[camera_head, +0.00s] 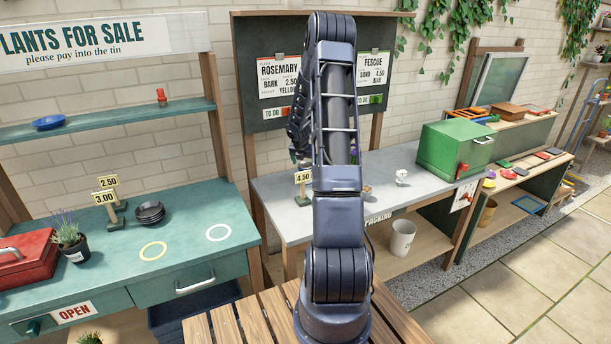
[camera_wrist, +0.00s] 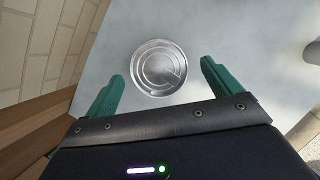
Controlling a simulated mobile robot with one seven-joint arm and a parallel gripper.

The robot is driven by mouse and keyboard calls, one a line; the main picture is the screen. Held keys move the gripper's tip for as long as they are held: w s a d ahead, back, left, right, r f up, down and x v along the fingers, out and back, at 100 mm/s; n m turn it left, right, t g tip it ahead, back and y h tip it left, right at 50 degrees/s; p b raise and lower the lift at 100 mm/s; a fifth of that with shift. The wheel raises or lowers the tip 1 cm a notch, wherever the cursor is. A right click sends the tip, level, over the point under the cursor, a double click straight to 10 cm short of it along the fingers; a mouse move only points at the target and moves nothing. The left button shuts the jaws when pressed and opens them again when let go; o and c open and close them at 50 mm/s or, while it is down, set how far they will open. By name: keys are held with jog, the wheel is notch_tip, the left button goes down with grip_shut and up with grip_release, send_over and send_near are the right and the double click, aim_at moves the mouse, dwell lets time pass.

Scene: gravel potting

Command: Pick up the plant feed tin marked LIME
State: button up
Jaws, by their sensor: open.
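A round silver tin (camera_wrist: 158,67) shows from above in the wrist view, standing on the pale grey bench top. Only its ringed metal lid shows, so no LIME marking can be read. My gripper (camera_wrist: 162,73) is open, with one green finger to the left of the tin and one to the right. The tin appears between the fingertips and a little beyond them, with a gap on each side. How far the fingers are above it I cannot tell. In the head view my arm hides the middle of the bench, and I cannot make out the tin there.
The grey bench (camera_head: 278,192) holds a 4.50 price sign (camera_head: 303,178), a small white object (camera_head: 402,177) and a green box (camera_head: 452,150). A board with ROSEMARY and FESCUE cards stands behind. A wooden edge (camera_wrist: 38,138) and brick wall lie left in the wrist view.

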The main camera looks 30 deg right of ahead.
jog(key=shift+x, duration=2.55)
jog(key=shift+a, duration=0.1)
jog(key=c, duration=1.3)
